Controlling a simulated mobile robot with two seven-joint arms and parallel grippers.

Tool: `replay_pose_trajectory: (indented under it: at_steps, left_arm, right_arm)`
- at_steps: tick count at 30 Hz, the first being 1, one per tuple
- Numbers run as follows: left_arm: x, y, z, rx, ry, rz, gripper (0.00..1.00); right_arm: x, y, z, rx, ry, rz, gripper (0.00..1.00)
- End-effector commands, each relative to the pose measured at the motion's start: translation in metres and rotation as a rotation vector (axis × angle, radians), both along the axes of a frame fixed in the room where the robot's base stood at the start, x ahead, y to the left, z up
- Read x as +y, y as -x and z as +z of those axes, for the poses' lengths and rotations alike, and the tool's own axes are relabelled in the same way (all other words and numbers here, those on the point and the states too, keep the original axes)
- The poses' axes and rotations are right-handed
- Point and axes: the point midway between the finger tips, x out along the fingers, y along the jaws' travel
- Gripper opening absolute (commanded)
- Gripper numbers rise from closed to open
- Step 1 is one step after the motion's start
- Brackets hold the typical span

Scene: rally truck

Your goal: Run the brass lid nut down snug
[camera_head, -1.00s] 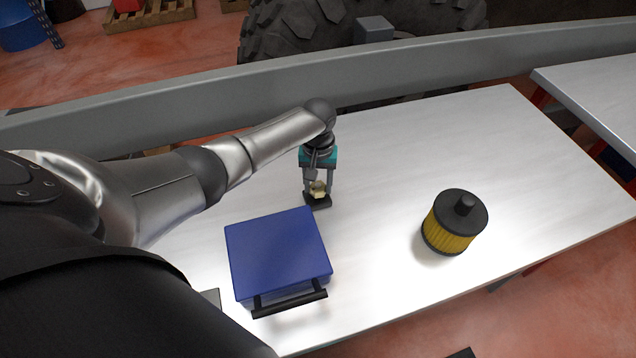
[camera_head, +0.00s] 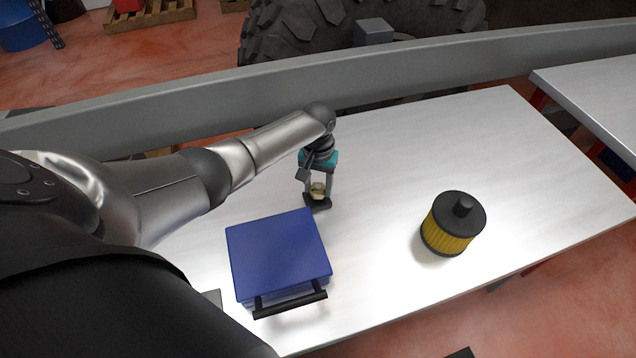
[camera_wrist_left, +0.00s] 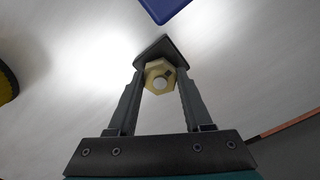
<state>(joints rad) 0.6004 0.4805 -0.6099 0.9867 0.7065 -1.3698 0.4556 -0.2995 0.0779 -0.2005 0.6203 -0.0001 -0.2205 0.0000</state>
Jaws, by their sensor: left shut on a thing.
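The brass lid nut (camera_head: 317,188) is a small pale yellow hexagon between the fingertips of my left gripper (camera_head: 318,193). In the left wrist view the nut (camera_wrist_left: 160,77) shows a round grey-white stud end in its middle, and my left gripper (camera_wrist_left: 160,84) has a finger on either side of it. A small dark base piece (camera_head: 318,203) lies under the nut on the table; it also shows behind the nut in the wrist view (camera_wrist_left: 163,49). How far down the nut sits is hard to tell. My right gripper is out of view.
A blue box (camera_head: 277,250) with a black handle (camera_head: 290,299) stands close in front of my left gripper. A yellow filter with black ends (camera_head: 453,223) stands to the right on the white table (camera_head: 400,140). The table between and behind them is clear.

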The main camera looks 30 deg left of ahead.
Motion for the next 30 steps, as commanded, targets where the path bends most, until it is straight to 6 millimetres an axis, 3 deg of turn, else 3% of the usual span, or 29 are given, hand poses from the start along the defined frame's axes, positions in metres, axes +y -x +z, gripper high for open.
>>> replay_pose_trajectory:
  at_steps: [12,30]
  left_arm:
    - [0.0,0.001,0.001,0.003,0.002,-0.388,0.0]
    - [0.0,0.0,0.0,0.002,0.001,-0.959,0.0]
  right_arm:
    - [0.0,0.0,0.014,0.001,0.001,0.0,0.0]
    - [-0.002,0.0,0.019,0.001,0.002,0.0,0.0]
